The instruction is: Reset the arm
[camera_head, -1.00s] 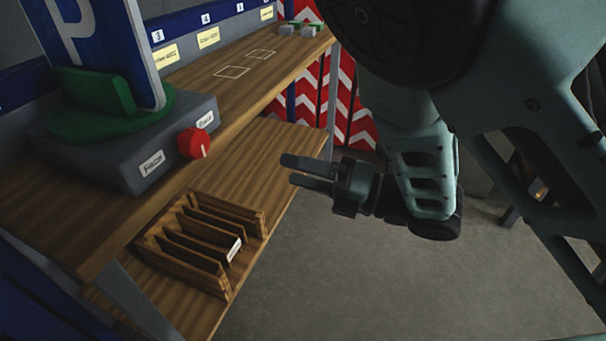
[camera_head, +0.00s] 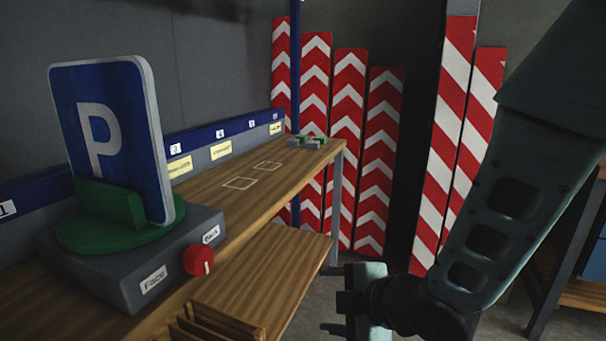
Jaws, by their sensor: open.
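My arm comes down from the upper right in the head view. My gripper (camera_head: 350,302) is low in the picture, right of the workbench (camera_head: 215,205) and apart from it. It is open, with nothing seen in it. Its lower part is close to the bottom edge of the picture.
A blue parking sign (camera_head: 112,125) stands upright in a green holder (camera_head: 120,230) on a grey box with a red knob (camera_head: 199,261). A wooden slotted rack (camera_head: 215,325) is below. Red-and-white striped boards (camera_head: 345,130) stand behind. Another bench (camera_head: 575,297) is at the right.

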